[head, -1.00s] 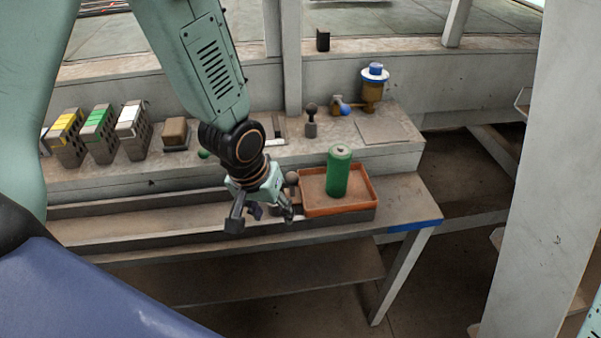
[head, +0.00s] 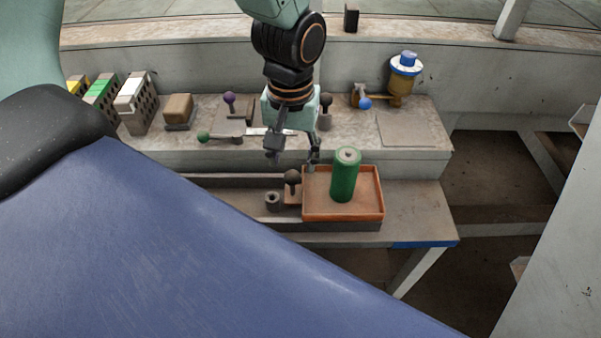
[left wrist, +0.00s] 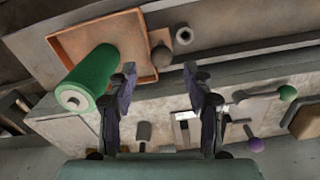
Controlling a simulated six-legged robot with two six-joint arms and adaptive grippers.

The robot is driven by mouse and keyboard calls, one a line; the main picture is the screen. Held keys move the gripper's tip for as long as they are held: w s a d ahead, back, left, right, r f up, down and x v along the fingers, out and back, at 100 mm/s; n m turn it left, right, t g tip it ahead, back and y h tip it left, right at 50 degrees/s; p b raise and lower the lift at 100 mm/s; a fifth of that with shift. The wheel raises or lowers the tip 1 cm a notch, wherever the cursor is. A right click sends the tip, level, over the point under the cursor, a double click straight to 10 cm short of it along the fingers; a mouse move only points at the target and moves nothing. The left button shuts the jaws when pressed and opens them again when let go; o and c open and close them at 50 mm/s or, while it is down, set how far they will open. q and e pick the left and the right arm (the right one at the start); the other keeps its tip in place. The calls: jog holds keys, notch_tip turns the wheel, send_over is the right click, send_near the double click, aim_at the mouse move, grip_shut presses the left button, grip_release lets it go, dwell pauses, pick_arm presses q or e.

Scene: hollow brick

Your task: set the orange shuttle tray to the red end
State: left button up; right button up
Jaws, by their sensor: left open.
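The orange shuttle tray (head: 314,214) sits at the right part of the lower bench, by the blue-marked end, with a green cylinder (head: 345,176) standing in it. A dark ball knob (head: 292,177) rises at the tray's left side. In the left wrist view the tray (left wrist: 66,42) is at upper left, with the cylinder (left wrist: 90,75) and knob (left wrist: 161,57). My left gripper (head: 292,160) is open and empty, above and behind the knob, apart from it; its fingers (left wrist: 160,84) are spread. The red end is not in view. My right gripper is not in view.
A grey ring-shaped piece (head: 273,201) stands left of the knob. The raised ledge behind holds a purple-knobbed lever (head: 229,98), a green-knobbed lever (head: 204,137), a wooden block (head: 178,108) and a brass, blue-topped fitting (head: 404,75). A blue strip (head: 424,244) marks the bench's right end.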

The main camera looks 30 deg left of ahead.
aim_at(292, 176)
pick_arm(q)
jog(key=shift+w+a+f, duration=0.15)
jog(key=shift+f, duration=0.15)
jog(key=f, duration=0.2)
jog(key=f+b, duration=0.1)
jog(key=f, duration=0.3)
jog(key=shift+s+f+b, duration=0.25)
jog(key=shift+s+b, duration=0.05)
jog(key=shift+s, duration=0.1)
jog(key=shift+w+f, duration=0.25)
jog(key=shift+f, duration=0.2)
jog(key=shift+s+r, duration=0.2)
jog(key=shift+c, duration=1.1)
jog(key=shift+w+f, duration=0.1)
jog(key=shift+w, duration=0.05)
jog(key=c, duration=0.5)
grip_shut()
